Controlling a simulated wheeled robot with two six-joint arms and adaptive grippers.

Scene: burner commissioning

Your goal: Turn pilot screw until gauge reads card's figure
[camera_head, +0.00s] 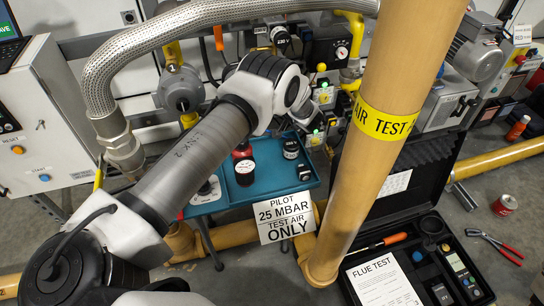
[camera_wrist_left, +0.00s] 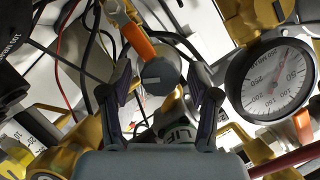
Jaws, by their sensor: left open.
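A grey round knob with a pale slot mark, apparently the pilot screw (camera_wrist_left: 158,78), is in the middle of the left wrist view. My left gripper (camera_wrist_left: 161,88) is open, with one fingertip on each side of the knob. I cannot tell whether they touch it. A white round gauge (camera_wrist_left: 273,82) is at the right of that view; its needle is too small to read surely. In the head view, the white card (camera_head: 285,216) reads "PILOT 25 MBAR TEST AIR ONLY". My left arm hides much of the fittings there. My right gripper is not in view.
A thick yellow pipe (camera_head: 372,130) labelled "TEST AIR" stands right of my left arm. A braided hose (camera_head: 135,45) arches over the arm. A teal tray (camera_head: 262,186) holds bottles. An open black case (camera_head: 425,235) lies at the lower right.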

